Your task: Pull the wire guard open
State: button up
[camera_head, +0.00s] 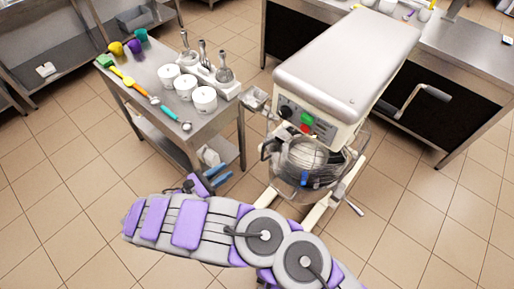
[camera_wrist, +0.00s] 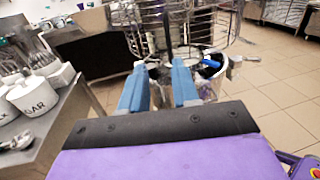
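The wire guard (camera_wrist: 205,22) is a cage of thin metal bars at the top of the wrist view. In the head view the guard (camera_head: 303,152) curves around the front of the mixer (camera_head: 335,70), above its bowl (camera_head: 300,187). A blue part (camera_head: 305,178) shows at the guard's lower front; a blue part (camera_wrist: 210,63) also shows right of my fingers in the wrist view. My gripper (camera_head: 221,174) has blue fingers, left of the bowl in the head view. In the wrist view my gripper (camera_wrist: 159,64) is open, with nothing visible between its fingers. Contact with the guard cannot be told.
A steel table (camera_head: 150,75) with white canisters (camera_head: 185,86), utensils and coloured cups stands to the left, close to my gripper. A counter (camera_head: 450,65) stands behind the mixer. Tiled floor (camera_head: 430,215) is clear at the right.

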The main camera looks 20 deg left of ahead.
send_near(263, 151)
jog(key=w+d, duration=0.2)
jog(key=b+x, duration=0.1)
jog(key=x, duration=0.7)
jog(key=shift+w+a+r+b, duration=0.1)
jog(key=shift+w+a+b, duration=0.15)
jog(key=shift+b, duration=0.1)
jog(key=shift+d, duration=0.25)
jog(key=shift+a, duration=0.8)
jog(key=c, duration=0.3)
jog(key=shift+s, duration=0.1)
jog(key=shift+c, duration=0.8)
jog(key=shift+d, duration=0.3)
grip_shut()
